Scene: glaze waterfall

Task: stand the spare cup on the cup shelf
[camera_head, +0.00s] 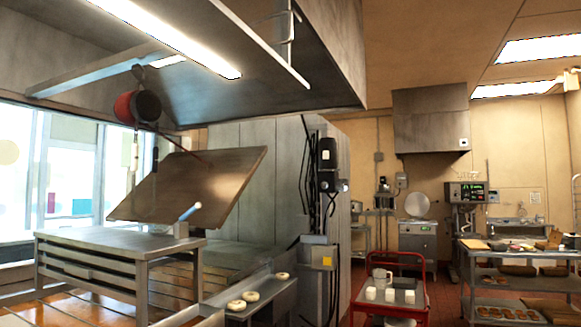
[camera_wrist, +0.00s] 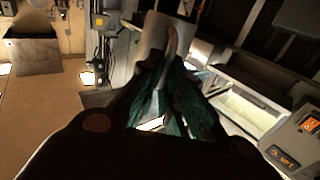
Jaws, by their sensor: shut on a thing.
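In the wrist view, my gripper (camera_wrist: 168,85), dark with green finger pads, is shut on a pale grey-beige cup (camera_wrist: 152,33). The cup's curved handle (camera_wrist: 173,42) faces the camera, between the fingers. The fingers hide the lower part of the cup. I cannot make out my gripper or the held cup in the head view. A grey mug (camera_head: 380,275) stands on a red cart at the lower right of the head view. I cannot tell which surface is the cup shelf.
The red cart (camera_head: 427,272) also carries several white blocks. A metal bench (camera_head: 120,240) stands at left below a tilted brown panel (camera_head: 190,187). A low metal ledge (camera_head: 285,292) holds ring-shaped pastries. A loaded work table (camera_head: 510,283) is at right. The wrist view shows a panel with orange displays (camera_wrist: 296,143).

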